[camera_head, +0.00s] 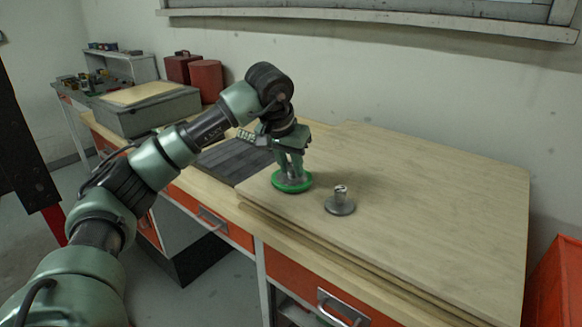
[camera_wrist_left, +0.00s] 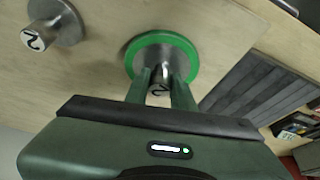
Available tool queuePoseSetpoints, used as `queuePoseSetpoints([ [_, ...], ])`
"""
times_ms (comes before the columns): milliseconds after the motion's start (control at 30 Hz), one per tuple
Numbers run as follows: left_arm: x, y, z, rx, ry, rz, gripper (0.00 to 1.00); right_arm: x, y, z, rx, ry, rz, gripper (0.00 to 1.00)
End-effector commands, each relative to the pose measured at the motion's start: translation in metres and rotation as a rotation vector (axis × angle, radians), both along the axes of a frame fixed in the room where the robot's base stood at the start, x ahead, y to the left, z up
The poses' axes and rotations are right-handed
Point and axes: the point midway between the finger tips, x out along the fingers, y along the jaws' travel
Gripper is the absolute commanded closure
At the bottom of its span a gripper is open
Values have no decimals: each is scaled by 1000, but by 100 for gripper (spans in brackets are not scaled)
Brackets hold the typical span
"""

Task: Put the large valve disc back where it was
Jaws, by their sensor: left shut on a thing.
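The large valve disc (camera_head: 292,183) is grey with a green rim and lies flat at the left part of the wooden board. My left gripper (camera_head: 290,168) points down from above and is shut on its central knob. In the left wrist view the disc (camera_wrist_left: 137,52) shows its green rim around a grey face, with the two fingers on either side of the marked metal knob. I cannot tell whether the disc touches the board or hovers just above it. A smaller all-grey disc with a knob (camera_head: 341,207) stands upright to the right, apart from it. My right gripper is not in view.
The wooden board (camera_head: 440,190) is clear to the right and behind. A dark slatted mat (camera_head: 235,160) lies left of the gripper. A grey case (camera_head: 150,113) and red canisters (camera_head: 206,80) stand at the back left. The bench has orange drawers (camera_head: 300,285).

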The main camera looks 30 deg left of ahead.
Motion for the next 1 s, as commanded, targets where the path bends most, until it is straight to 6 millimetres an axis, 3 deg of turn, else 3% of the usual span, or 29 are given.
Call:
queuePoseSetpoints([
  [433,0,0,-5,-1,-5,1,100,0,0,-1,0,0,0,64],
  [467,0,0,-8,0,-1,0,73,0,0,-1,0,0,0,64],
  [533,0,0,-7,0,-1,0,54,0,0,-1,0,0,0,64],
  [833,0,0,-7,0,-1,0,54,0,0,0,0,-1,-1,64],
  [1000,-3,0,6,0,-5,0,54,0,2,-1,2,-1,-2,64],
])
